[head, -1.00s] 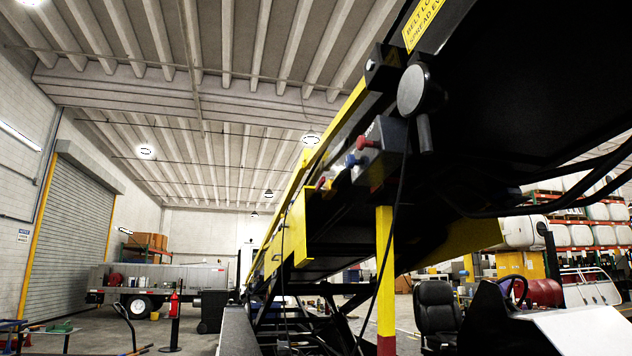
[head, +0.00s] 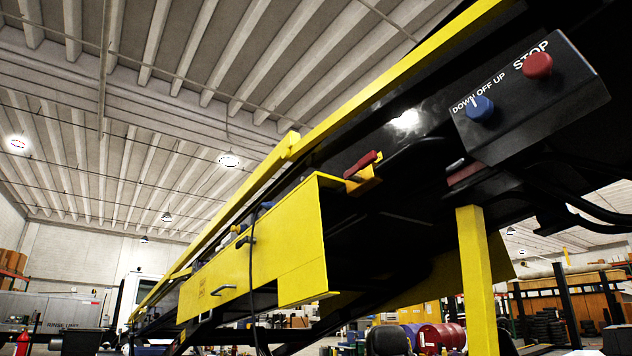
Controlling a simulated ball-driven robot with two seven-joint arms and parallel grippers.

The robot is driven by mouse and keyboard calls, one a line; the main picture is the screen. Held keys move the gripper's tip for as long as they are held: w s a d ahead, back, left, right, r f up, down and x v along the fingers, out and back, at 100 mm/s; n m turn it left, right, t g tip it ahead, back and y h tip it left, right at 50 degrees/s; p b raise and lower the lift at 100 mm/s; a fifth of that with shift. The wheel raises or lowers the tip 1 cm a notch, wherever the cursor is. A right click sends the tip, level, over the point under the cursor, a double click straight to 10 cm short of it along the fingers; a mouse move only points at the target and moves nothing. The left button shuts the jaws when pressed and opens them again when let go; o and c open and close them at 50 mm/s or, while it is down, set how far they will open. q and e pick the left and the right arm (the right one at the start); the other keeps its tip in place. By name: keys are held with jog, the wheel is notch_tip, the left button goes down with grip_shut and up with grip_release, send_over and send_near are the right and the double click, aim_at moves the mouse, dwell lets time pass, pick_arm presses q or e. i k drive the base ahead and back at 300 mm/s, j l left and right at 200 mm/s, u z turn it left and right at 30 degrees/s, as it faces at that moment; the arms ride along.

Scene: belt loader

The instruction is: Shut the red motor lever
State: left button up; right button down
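A red lever (head: 362,160) sits on a small yellow bracket on the side of the belt loader's dark beam, just above the yellow box-shaped housing. Its handle tilts up to the right; I cannot tell from this whether it is open or shut. A second dark red piece (head: 466,173) shows under the left end of the control box, partly in shadow. No label naming the motor lever can be read. Neither of my grippers is in view.
The black control box (head: 520,110) carries a blue DOWN OFF UP knob (head: 480,108) and a red STOP button (head: 538,65). A yellow post (head: 477,280) stands below it. The yellow housing (head: 250,255) has hanging cables. Black cables loop at the right.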

aim_at(350, 175)
jog(key=i+j+z, duration=0.1)
jog(key=i+j, duration=0.35)
jog(key=j, duration=0.3)
jog(key=i+j+z, duration=0.15)
jog(key=j, duration=0.25)
jog(key=i+j, duration=0.25)
jog(key=j, duration=0.15)
jog(key=z, duration=0.05)
